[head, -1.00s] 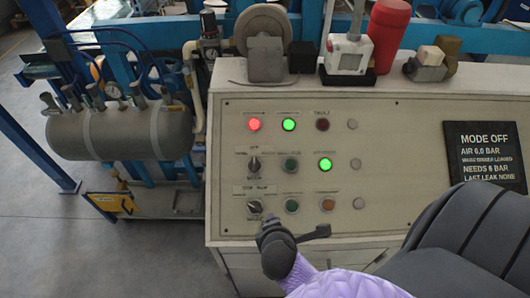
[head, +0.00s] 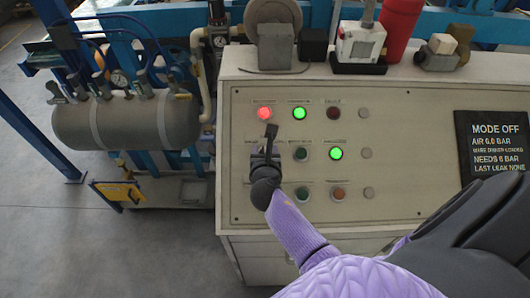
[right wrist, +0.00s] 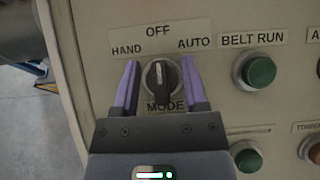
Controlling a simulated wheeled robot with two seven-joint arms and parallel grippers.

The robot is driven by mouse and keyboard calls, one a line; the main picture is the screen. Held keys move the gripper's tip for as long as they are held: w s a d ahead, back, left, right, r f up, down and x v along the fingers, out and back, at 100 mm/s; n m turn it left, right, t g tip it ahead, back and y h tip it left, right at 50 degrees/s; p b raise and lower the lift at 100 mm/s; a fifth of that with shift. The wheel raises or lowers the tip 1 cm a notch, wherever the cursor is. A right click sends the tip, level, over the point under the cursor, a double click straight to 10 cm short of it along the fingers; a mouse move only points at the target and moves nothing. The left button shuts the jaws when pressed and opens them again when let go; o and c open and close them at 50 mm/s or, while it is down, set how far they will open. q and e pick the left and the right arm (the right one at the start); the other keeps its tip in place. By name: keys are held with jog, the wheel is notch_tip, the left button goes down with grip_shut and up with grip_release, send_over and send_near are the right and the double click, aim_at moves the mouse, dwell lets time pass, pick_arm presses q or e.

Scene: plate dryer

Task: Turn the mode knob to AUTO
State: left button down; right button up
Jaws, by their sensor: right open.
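The mode knob (right wrist: 160,77) is a dark round knob with a pointer bar, in the right wrist view. Labels HAND, OFF and AUTO (right wrist: 194,43) stand around its top and MODE below it. Its bar stands upright, toward OFF. The display (head: 497,148) in the head view reads MODE OFF. My right gripper (right wrist: 160,84) is open, with one purple finger on each side of the knob; I cannot tell whether they touch it. In the head view my right gripper (head: 265,145) covers the knob. My left gripper is not in view.
The BELT RUN button (right wrist: 258,71) is right of the knob. Lit red (head: 264,113) and green (head: 299,113) lamps sit above the gripper. A red container (head: 400,28) and other items stand on the console top. A grey tank (head: 126,122) is at the left.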

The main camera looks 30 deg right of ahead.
jog(key=shift+c, duration=0.3)
grip_shut()
jog(key=shift+f+m+g+h, duration=0.1)
jog(key=shift+m+g+h, duration=0.2)
jog(key=shift+m, duration=0.5)
jog(key=m+g+h+b, duration=0.1)
jog(key=m, duration=0.1)
jog(key=shift+m, duration=0.3)
jog(key=m+g+h, duration=0.1)
jog(key=m, duration=0.2)
jog(key=shift+s+g+h, duration=0.1)
jog(key=shift+g+h, duration=0.2)
jog(key=shift+g, duration=0.1)
jog(key=shift+d+m+g, duration=0.1)
jog(key=shift+m+g, duration=0.6)
jog(key=shift+m, duration=0.3)
jog(key=shift+s+f+m+g, duration=0.1)
jog(key=shift+m+g, duration=0.3)
jog(key=shift+m, duration=0.4)
